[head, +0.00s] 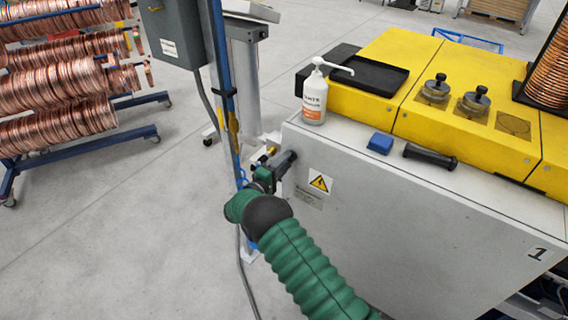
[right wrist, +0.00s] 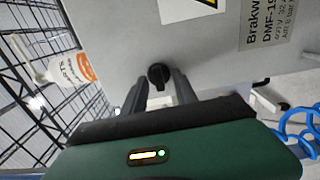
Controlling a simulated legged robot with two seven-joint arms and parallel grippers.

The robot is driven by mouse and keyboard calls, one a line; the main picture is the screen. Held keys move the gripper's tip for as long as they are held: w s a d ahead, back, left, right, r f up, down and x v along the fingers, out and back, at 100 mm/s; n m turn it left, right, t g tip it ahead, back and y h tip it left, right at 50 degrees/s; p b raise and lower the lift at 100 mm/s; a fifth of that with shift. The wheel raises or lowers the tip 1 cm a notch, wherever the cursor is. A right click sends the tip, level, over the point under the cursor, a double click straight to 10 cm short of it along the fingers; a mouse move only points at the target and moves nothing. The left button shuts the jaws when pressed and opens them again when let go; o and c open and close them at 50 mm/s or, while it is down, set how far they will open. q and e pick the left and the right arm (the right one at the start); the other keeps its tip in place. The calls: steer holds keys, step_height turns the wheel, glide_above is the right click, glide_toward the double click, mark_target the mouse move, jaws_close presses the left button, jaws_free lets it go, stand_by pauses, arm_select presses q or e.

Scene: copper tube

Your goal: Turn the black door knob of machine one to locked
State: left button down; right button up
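Machine one (head: 400,205) is a grey cabinet with a yellow top and the number 1 on its front panel. Its black door knob (right wrist: 159,76) shows in the right wrist view, round with a raised grip bar, on the grey panel. My right gripper (head: 275,168) is at the cabinet's left edge in the head view, on a green-sleeved arm. In the right wrist view its two dark fingers (right wrist: 160,84) are apart, one on each side of the knob, with small gaps showing. In the head view I cannot make out the knob clearly near the gripper. My left gripper is not in view.
A white pump bottle (head: 315,95), a blue block (head: 380,143) and a black handle (head: 430,156) are on the cabinet top. A blue post (head: 226,95) with hoses stands close left of my right gripper. Copper coils (head: 60,75) hang on a rack at the left.

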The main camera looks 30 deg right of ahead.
steer(key=b+v, duration=0.1)
steer(key=v, duration=1.6)
steer(key=shift+w, duration=0.15)
steer(key=shift+f, duration=0.1)
